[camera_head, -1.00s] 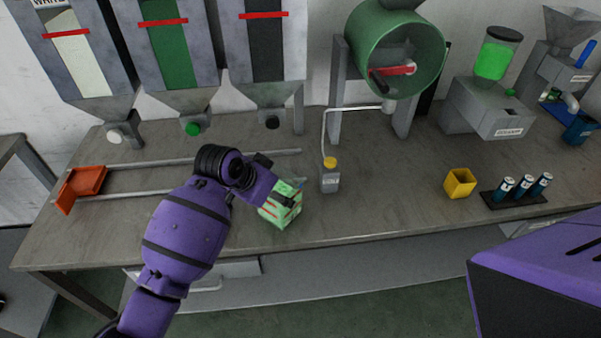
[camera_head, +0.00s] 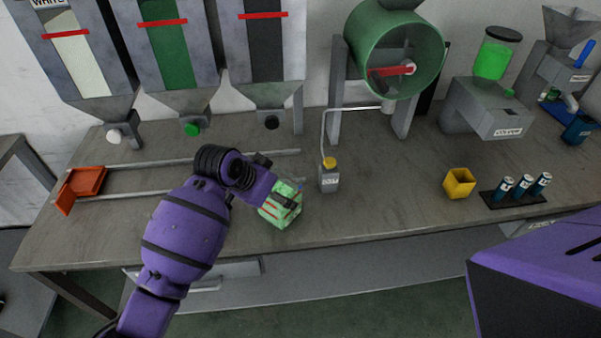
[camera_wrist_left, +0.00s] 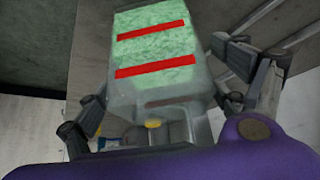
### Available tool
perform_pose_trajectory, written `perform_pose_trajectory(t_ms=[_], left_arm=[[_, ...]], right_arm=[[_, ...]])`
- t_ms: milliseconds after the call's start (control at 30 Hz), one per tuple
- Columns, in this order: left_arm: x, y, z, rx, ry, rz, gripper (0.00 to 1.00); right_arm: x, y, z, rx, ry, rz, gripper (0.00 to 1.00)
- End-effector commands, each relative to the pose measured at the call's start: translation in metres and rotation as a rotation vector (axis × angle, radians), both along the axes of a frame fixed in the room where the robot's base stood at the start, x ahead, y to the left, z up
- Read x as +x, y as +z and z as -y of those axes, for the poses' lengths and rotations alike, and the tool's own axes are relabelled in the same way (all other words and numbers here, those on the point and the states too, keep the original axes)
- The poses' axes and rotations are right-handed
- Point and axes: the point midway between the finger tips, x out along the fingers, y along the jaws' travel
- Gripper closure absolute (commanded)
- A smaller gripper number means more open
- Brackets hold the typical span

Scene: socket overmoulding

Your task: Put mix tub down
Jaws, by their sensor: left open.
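The mix tub (camera_head: 283,212), clear and full of green granules with red lines, is on the workbench near its front edge. It also shows large in the left wrist view (camera_wrist_left: 152,50). My left gripper (camera_head: 278,198) is at the tub, with its arm hiding part of the tub's left side. In the left wrist view its open fingers (camera_wrist_left: 162,88) are on either side of the tub, with a gap visible on the right. My right gripper is out of view.
An orange tray (camera_head: 86,182) lies by the rails at left. A yellow cup (camera_head: 459,183) and a rack of dark vials (camera_head: 520,190) are at right. Bench between bottle and cup is clear.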

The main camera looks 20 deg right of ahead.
Motion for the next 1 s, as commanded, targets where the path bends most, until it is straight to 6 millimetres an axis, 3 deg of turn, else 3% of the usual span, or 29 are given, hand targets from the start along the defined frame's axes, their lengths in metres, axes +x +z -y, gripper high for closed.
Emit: perform_pose_trajectory(t_ms=[200,500,700,1000], left_arm=[[-0.009,0.038,-0.020,0.000,0.001,0.009,0.10],[-0.025,0.087,-0.048,0.001,0.001,0.006,0.10],[-0.030,0.099,-0.055,0.000,-0.001,0.002,0.10],[-0.032,0.094,-0.057,-0.006,0.009,-0.004,0.10]], right_arm=[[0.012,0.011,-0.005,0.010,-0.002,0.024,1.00],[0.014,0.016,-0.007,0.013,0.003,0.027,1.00],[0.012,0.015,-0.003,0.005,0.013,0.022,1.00],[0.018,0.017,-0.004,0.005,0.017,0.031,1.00]])
